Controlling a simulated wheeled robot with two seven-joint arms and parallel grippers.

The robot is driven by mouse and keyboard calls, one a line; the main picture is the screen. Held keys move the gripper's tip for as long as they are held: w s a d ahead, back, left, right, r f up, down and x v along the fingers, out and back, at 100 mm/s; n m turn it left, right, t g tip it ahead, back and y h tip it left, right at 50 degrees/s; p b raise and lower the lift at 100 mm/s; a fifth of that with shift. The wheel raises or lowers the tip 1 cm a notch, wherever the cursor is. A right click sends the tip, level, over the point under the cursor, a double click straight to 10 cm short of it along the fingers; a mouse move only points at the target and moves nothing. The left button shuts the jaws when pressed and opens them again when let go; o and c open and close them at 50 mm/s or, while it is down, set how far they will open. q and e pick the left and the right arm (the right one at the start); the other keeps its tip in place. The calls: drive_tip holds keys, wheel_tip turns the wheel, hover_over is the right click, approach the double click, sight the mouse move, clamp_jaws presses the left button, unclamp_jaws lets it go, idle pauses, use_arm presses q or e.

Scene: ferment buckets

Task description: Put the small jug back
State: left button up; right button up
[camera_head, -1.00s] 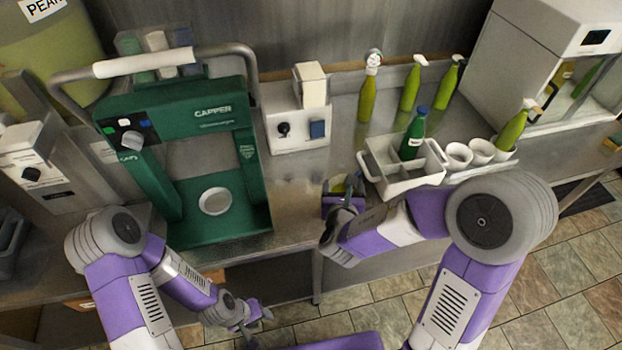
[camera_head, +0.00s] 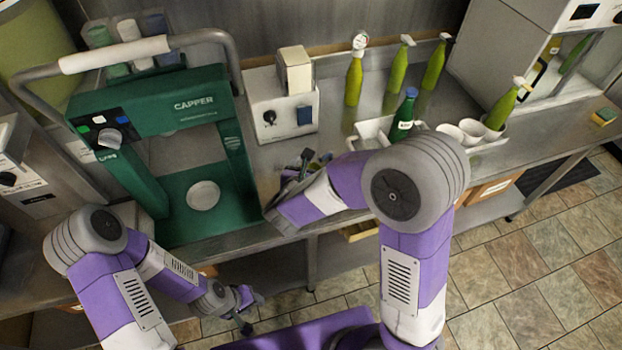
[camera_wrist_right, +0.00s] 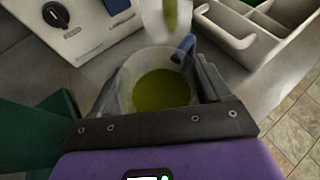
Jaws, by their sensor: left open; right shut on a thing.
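The small jug (camera_wrist_right: 128,70) is a clear cup with a blue handle (camera_wrist_right: 184,47) and yellow-green liquid (camera_wrist_right: 160,90) inside, seen from above in the right wrist view. My right gripper (camera_wrist_right: 155,92) is shut on it, with a finger on either side. In the head view my right gripper (camera_head: 304,165) is over the bench front, before the white control box (camera_head: 283,105); the jug is mostly hidden there. Whether it touches the bench I cannot tell. My left gripper (camera_head: 248,308) is open and empty, low in front of the bench.
The green capper (camera_head: 190,108) stands left of my right gripper. A white caddy (camera_head: 368,128) with a green bottle (camera_head: 402,115) is to the right, partly behind my arm. White cups (camera_head: 470,130) and several yellow-green bottles (camera_head: 354,80) stand beyond. Some bare bench shows around the jug.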

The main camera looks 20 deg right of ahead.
drive_tip(key=shift+f+b, duration=0.55)
drive_tip(key=shift+f, duration=1.35)
drive_tip(key=shift+f, duration=0.1)
drive_tip(key=o, duration=1.2)
drive_tip(key=shift+o, duration=0.2)
drive_tip(key=shift+s+a+r, duration=0.15)
drive_tip(key=shift+r, duration=0.2)
drive_tip(key=p+v, duration=0.2)
drive_tip(key=v, duration=0.9)
drive_tip(key=shift+s, duration=0.25)
